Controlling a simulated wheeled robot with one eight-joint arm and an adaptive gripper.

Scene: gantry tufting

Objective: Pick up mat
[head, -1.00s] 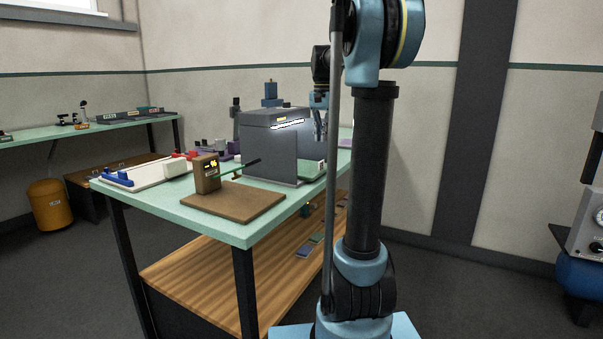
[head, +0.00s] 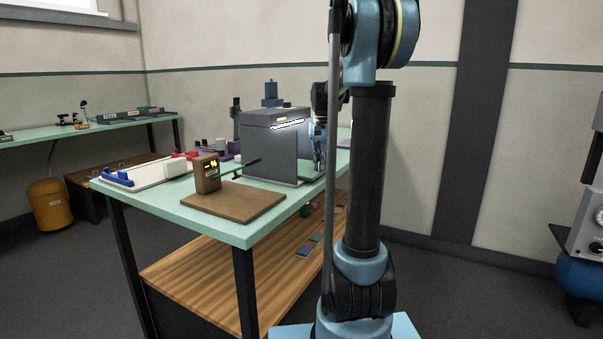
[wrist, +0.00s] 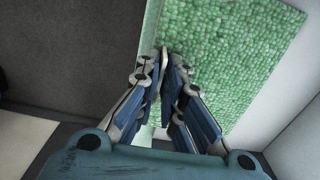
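The mat (wrist: 240,60) is a green, bumpy tufted sheet that fills the upper middle and right of the wrist view. In the head view, a small part of green (head: 308,169) shows at the right opening of the grey machine, partly behind my gripper. My gripper (wrist: 163,58) points down at the mat's left edge. Its fingertips are close together with a narrow gap. I cannot tell whether they touch or pinch the mat's edge. In the head view my gripper (head: 319,165) is low beside the machine's opening.
The grey machine (head: 270,160) stands on the pale green table (head: 228,228). A brown board (head: 232,201) with a small display box (head: 207,172) lies in front. A white tray with blue and red clamps (head: 150,174) is at left. Dark floor lies right of the table.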

